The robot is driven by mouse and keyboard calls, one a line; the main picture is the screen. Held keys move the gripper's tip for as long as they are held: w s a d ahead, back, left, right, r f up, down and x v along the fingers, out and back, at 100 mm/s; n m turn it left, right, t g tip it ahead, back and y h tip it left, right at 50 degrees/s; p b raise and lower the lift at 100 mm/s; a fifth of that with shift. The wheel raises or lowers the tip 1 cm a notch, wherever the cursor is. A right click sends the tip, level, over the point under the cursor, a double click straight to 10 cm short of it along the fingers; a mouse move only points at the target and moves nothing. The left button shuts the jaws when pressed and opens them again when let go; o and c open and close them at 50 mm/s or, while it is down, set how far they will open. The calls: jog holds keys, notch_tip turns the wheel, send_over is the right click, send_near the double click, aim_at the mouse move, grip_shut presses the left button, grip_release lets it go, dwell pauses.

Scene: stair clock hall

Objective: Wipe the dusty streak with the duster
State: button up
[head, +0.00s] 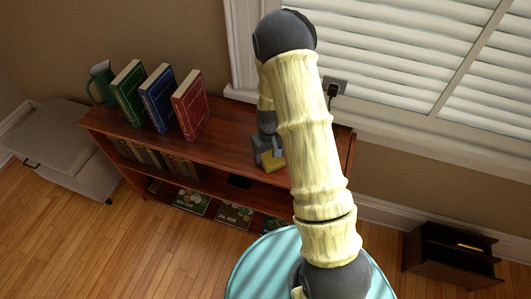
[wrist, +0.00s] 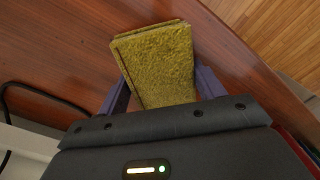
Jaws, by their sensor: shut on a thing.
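The duster is a yellow, rough-faced block (wrist: 158,62); it also shows in the head view (head: 272,164) near the front edge of the wooden shelf unit's top (head: 228,150). My gripper (wrist: 160,84) is shut on the duster, with one finger along each side of it. In the head view, my gripper (head: 268,153) is low over the top, right of the books. I cannot tell whether the duster touches the wood. I cannot make out the dusty streak in either view; my arm hides part of the top's right end.
Green (head: 129,92), blue (head: 157,98) and red (head: 190,104) books stand on the top, beside a green jug (head: 101,82). A black cable (wrist: 42,88) runs behind, near a wall outlet (head: 335,86). A round teal-topped table (head: 255,268) stands in front.

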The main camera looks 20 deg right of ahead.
aim_at(269, 153)
notch_tip(269, 153, up, 3)
jog(key=shift+f+p, duration=0.2)
jog(key=shift+p, duration=0.15)
notch_tip(269, 153, up, 5)
jog(key=p, duration=0.4)
jog(key=shift+w+a+r, duration=0.1)
jog(key=shift+r, duration=0.1)
jog(key=shift+f, duration=0.1)
